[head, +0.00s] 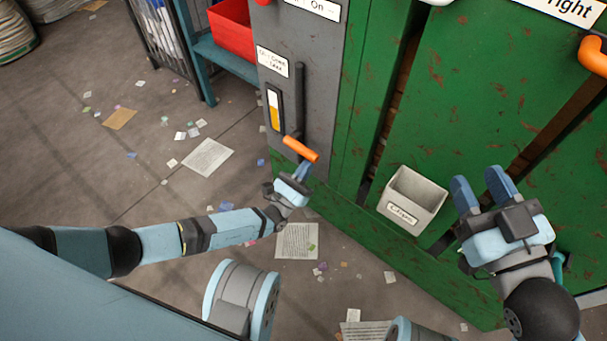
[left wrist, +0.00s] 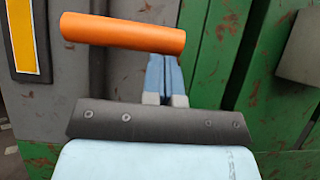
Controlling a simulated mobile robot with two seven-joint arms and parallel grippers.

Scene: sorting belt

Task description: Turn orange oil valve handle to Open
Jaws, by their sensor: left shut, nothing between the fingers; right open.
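The orange oil valve handle (head: 300,149) sticks out from the lower part of the grey panel on the green machine. In the left wrist view the orange handle (left wrist: 122,32) lies nearly level across the upper left. My left gripper (head: 303,168) is shut and empty, just below the handle's right end. In the left wrist view the blue fingertips (left wrist: 164,62) are together under that end; I cannot tell whether they touch it. My right gripper (head: 484,184) is open and empty in front of the green machine, right of the small light-grey bin.
A yellow-and-white level gauge (head: 274,109) is on the grey panel (head: 316,85) above the handle. The light-grey bin (head: 421,187) is mounted on the green machine (head: 480,85). A red crate (head: 232,35) sits on a blue rack behind. Papers litter the floor.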

